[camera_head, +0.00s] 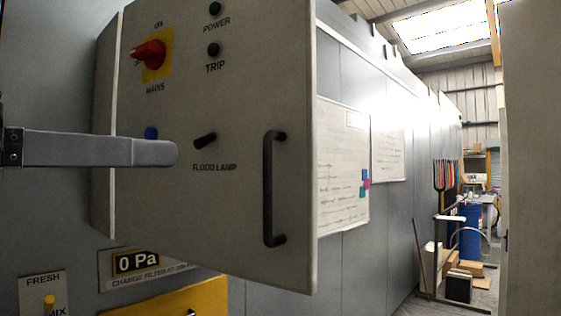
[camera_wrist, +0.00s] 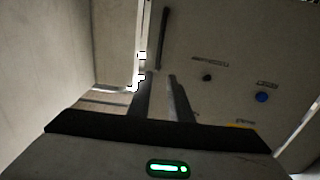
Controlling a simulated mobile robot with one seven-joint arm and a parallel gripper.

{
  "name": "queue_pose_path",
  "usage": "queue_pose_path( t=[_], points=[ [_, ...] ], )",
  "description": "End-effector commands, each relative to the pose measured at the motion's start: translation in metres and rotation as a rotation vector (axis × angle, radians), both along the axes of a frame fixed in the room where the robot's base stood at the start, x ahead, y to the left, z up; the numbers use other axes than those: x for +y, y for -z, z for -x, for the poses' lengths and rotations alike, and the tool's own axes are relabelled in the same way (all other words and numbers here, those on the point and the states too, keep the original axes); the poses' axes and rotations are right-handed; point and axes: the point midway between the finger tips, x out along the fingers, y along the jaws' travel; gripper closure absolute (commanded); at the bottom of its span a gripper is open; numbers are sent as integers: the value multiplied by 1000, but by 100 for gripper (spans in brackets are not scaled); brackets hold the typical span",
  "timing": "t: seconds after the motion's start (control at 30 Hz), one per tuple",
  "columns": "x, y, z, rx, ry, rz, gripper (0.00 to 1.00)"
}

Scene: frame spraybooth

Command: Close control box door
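The control box door (camera_head: 225,90) is a grey panel with a red mains switch (camera_head: 150,54), a flood lamp knob (camera_head: 205,141) and a black vertical handle (camera_head: 273,188) near its right edge. The door stands out at an angle from the wall, its handle side nearer the camera. The wrist view shows the door (camera_wrist: 235,60) upside down, with its handle (camera_wrist: 162,38) beyond the fingertips. My gripper (camera_wrist: 161,77) is open, with a gap between two dark fingers and nothing seen in it. A grey bar in front of the door in the head view looks like part of my gripper.
Below the door are a 0 Pa display (camera_head: 136,262) and a yellow panel (camera_head: 175,302). Whiteboards (camera_head: 342,165) hang on the wall behind. A pale upright panel (camera_head: 530,150) stands at the right. An aisle with a blue barrel (camera_head: 468,232) and boxes recedes between.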

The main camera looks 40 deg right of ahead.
Motion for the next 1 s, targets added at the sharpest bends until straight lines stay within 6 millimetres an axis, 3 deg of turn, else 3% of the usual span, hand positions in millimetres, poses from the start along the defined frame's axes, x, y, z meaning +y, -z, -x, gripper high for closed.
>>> queue_pose_path(
  t=[0.17, 0.7, 1.0],
  points=[
    [-13, -1, 5, -2, 13, -2, 82],
    [-126, -1, -3, -1, 11, -4, 82],
    [-168, -1, -6, -2, 10, -2, 82]
  ],
)
